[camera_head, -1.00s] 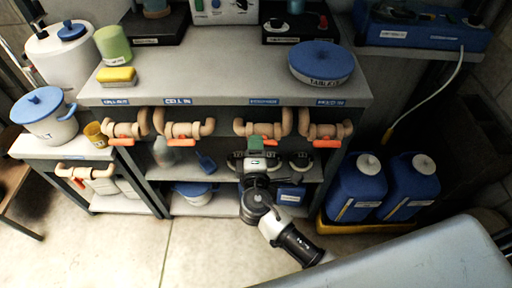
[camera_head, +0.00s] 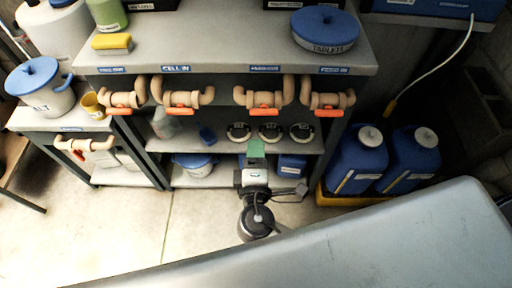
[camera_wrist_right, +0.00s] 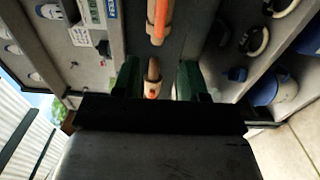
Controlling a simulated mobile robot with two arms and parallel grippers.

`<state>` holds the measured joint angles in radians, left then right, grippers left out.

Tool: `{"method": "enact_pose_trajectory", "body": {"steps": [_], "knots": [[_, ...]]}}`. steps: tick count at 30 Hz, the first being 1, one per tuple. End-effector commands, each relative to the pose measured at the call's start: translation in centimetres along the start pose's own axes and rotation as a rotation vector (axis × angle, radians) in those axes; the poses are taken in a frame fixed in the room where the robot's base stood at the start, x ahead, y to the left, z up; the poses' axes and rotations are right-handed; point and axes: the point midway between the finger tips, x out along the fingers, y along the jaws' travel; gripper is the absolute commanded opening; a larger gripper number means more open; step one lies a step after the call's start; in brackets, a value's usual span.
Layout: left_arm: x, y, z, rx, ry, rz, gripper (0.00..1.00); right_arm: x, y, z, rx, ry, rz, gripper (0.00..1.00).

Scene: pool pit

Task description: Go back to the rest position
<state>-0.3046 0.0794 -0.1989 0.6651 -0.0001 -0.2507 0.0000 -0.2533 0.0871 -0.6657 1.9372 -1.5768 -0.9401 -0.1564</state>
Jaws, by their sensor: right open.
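My right gripper (camera_head: 256,150) shows its green fingers in front of the shelf unit, below the row of orange-handled valves. Its arm comes up from below. In the right wrist view the two green fingers of my right gripper (camera_wrist_right: 158,80) stand apart with nothing between them. A pale pipe with an orange handle (camera_wrist_right: 152,90) shows beyond the gap, apart from the fingers. My left gripper is not in view.
Several valves (camera_head: 264,110) stick out under the worktop (camera_head: 220,55). A blue-lidded TABLETS tub (camera_head: 323,28) stands on it. Black rings (camera_head: 270,132) sit on the shelf below. Blue canisters (camera_head: 358,160) stand in a yellow tray at right. The floor (camera_head: 120,230) is clear at left.

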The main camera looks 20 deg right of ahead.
Motion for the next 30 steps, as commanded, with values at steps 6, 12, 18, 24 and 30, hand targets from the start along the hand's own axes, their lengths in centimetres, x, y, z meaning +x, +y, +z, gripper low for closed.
{"method": "enact_pose_trajectory", "body": {"steps": [6,12,18,24,30], "knots": [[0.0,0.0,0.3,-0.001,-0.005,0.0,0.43,0.0,0.0,0.0,0.0,0.0,0.0,0.43],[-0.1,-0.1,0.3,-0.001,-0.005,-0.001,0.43,0.1,-0.6,0.0,-0.003,0.006,-0.018,0.43],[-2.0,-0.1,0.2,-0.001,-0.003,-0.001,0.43,0.2,-8.9,0.4,0.002,0.054,-0.283,0.43],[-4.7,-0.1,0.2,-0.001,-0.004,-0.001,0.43,-3.9,-22.7,4.8,0.135,0.02,-0.751,0.43],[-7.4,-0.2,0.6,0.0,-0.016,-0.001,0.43,-13.0,-32.6,12.1,0.42,-0.212,-1.153,0.43]]}}
